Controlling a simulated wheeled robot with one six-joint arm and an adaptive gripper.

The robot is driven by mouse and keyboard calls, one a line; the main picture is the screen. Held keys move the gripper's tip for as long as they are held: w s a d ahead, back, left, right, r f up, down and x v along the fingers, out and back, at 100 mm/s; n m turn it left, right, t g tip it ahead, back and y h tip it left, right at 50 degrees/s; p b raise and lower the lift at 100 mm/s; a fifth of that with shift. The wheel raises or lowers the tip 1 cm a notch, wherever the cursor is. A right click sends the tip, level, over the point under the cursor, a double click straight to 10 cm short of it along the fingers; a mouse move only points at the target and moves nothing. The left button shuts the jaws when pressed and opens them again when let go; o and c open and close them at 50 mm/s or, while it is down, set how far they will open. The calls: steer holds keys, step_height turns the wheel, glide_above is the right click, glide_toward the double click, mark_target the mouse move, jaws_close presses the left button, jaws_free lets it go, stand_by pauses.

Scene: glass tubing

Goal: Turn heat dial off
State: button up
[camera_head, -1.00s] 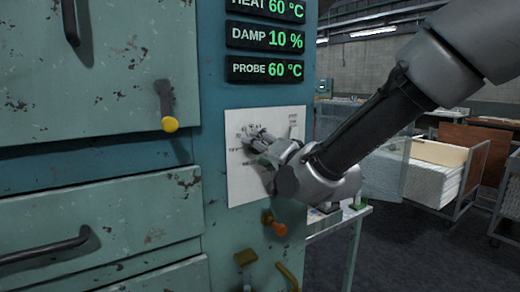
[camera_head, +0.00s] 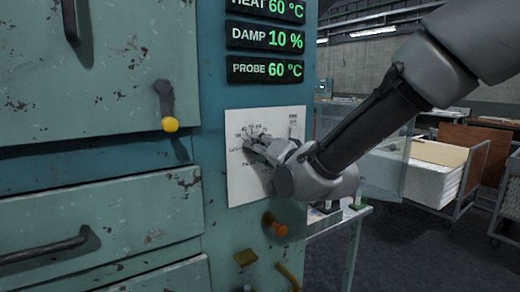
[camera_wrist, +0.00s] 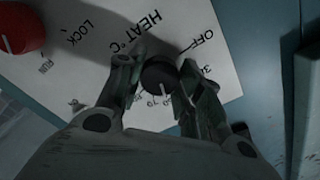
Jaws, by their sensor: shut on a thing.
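The heat dial (camera_wrist: 158,75) is a small black knob on a white panel (camera_wrist: 95,70) marked HEAT °C. In the wrist view, OFF is printed up and right of it, and numbers run around its right and lower sides. A pale pointer line on the knob faces down, toward the numbers and away from OFF. My gripper (camera_wrist: 156,68) is shut on the dial, one finger on each side. In the head view my gripper (camera_head: 254,143) reaches the white panel (camera_head: 240,185) from the right and hides the dial.
A red knob (camera_wrist: 22,25) marked LOCK and RUN sits on the same panel. Above it, the heat display (camera_head: 266,9) and the probe display (camera_head: 266,69) each read 60 °C; the damp display (camera_head: 266,39) reads 10 %.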

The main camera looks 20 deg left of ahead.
steer(key=n, duration=2.2)
steer(key=shift+f, duration=0.15)
stand_by(0.3)
steer(key=o, duration=1)
steer(key=shift+o, duration=0.2)
steer(key=v, duration=1.2)
